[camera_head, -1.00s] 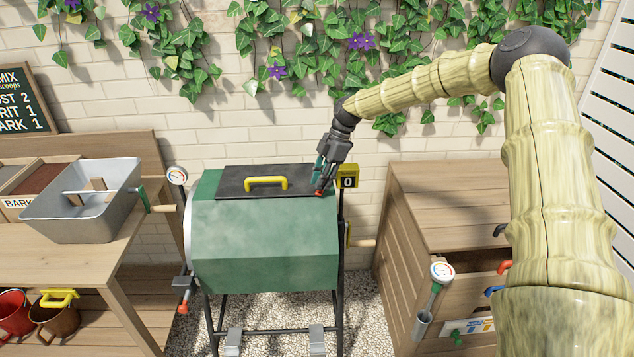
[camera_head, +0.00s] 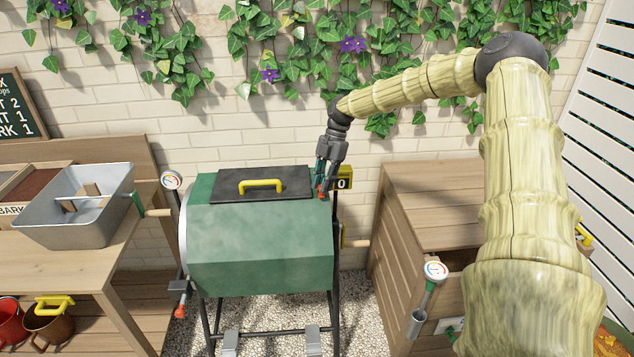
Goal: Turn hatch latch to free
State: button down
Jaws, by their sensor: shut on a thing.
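The dark hatch (camera_head: 218,187) with a yellow handle (camera_head: 261,186) lies closed on top of the green drum (camera_head: 262,235). The red-tipped hatch latch (camera_head: 321,194) is at the hatch's right edge. My gripper (camera_head: 322,182) points down there and is shut on the latch, its fingers covering most of it. The latch's exact angle is hard to tell because the fingers hide it.
A yellow counter (camera_head: 343,178) showing 0 stands just right of my gripper. A wooden cabinet (camera_head: 425,190) is to the right. A grey metal tub (camera_head: 105,228) sits on the bench at left. A red-tipped lever (camera_head: 180,311) hangs at the drum's lower left.

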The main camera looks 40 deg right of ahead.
jog(key=c, duration=1.3)
grip_release()
jog(key=shift+d+r, duration=0.1)
jog(key=shift+r, duration=0.05)
jog(key=v, duration=1.1)
jog(key=shift+d+r, duration=0.15)
jog(key=shift+r, duration=0.2)
